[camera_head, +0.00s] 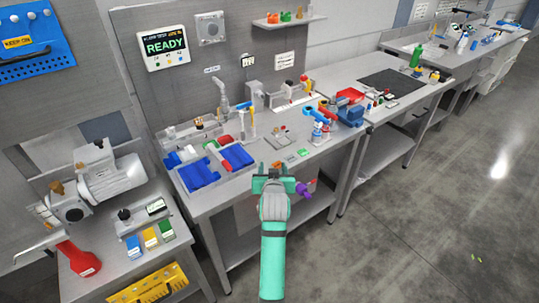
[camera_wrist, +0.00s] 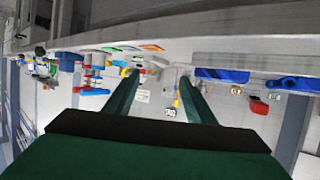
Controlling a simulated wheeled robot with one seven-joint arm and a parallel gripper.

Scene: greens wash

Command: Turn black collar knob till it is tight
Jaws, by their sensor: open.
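A small black knob (camera_head: 124,214) stands on a grey metal block on the low left table. A dark round part (camera_head: 73,213) sits on the front of the grey motor unit there. I cannot tell which of these, if either, is the collar knob, and I cannot pick it out in the wrist view. My gripper (camera_head: 273,180) is in front of the main bench's front edge, well to the right of both dark parts. In the wrist view its two dark green fingers (camera_wrist: 160,78) are wide apart with nothing between them.
The main bench (camera_head: 228,196) holds blue bins (camera_head: 198,174), a grey tap, a blue vise (camera_head: 350,114) and small bottles. A purple part (camera_head: 303,190) shows just right of my gripper. The grey motor unit (camera_head: 112,178) fills the low table's back.

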